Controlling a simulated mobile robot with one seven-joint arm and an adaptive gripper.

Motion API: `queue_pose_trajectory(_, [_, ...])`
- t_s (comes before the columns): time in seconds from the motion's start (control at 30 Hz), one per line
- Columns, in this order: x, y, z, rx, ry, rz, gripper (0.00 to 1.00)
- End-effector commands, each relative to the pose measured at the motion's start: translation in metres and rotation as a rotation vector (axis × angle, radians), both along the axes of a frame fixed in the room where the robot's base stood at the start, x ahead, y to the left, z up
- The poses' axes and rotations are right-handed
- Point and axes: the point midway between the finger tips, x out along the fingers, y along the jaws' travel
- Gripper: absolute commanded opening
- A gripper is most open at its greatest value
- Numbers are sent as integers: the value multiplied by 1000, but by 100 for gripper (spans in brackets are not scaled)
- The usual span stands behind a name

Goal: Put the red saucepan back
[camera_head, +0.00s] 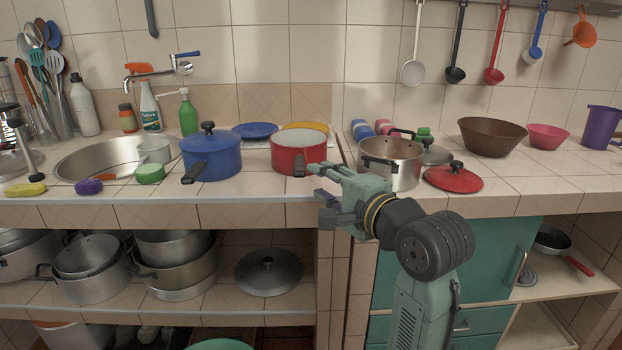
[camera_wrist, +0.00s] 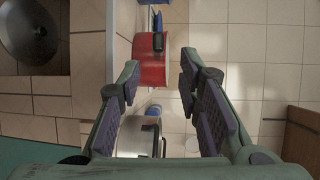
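The red saucepan (camera_head: 285,157) stands upright on the counter, right of the blue pot, its dark handle toward the front edge. In the wrist view the red saucepan (camera_wrist: 150,70) shows ahead of the fingers, its dark handle near the top. My gripper (camera_head: 322,184) is at the counter's front edge, right of and nearer than the saucepan. In the wrist view my gripper (camera_wrist: 160,72) is open, with nothing between its pads. I see no contact with the saucepan.
A blue pot (camera_head: 213,158) stands left of the saucepan. A steel pot (camera_head: 390,168) and a red lid (camera_head: 454,180) are close right of my gripper. Behind are blue (camera_head: 254,131) and yellow (camera_head: 305,126) plates. The lower shelf (camera_head: 225,305) holds steel pots and a lid (camera_head: 268,272).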

Motion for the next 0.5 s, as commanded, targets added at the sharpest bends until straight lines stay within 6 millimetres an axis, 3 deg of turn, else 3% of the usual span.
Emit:
queue_pose_trajectory(0.2, [-16,-9,2,0,0,-1,32])
queue_pose_trajectory(0.5, [-15,-1,5,-10,-19,11,32])
